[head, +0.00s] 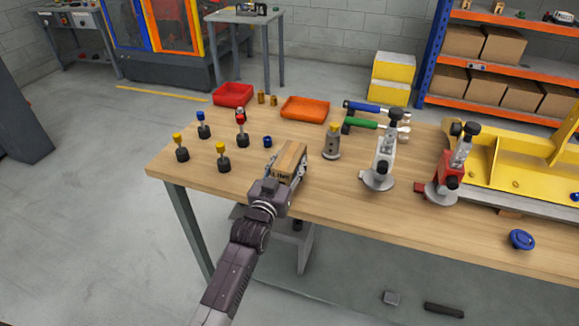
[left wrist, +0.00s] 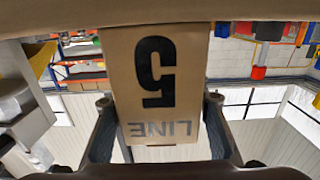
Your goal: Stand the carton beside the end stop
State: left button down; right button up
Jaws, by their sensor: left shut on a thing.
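A brown carton (head: 291,157) is between the fingers of my left gripper (head: 286,168) near the front edge of the wooden workbench in the head view. In the left wrist view the carton (left wrist: 160,70) fills the middle, with "LINE 5" printed upside down. A finger of my left gripper (left wrist: 160,105) lies along each side of it. I cannot tell whether the carton touches the benchtop. No part is clearly recognisable as the end stop; a yellow fixture (head: 500,180) stands at the right of the bench. My right gripper is not in view.
On the workbench (head: 240,190), several colour-topped pegs stand left of the carton. A red tray (head: 233,94) and orange tray (head: 305,109) lie behind. A small grey post (head: 332,142), a white-grey clamp (head: 381,160) and a red clamp (head: 450,175) stand to the right.

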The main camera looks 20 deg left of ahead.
pick_arm(q)
jog(key=shift+r, duration=0.3)
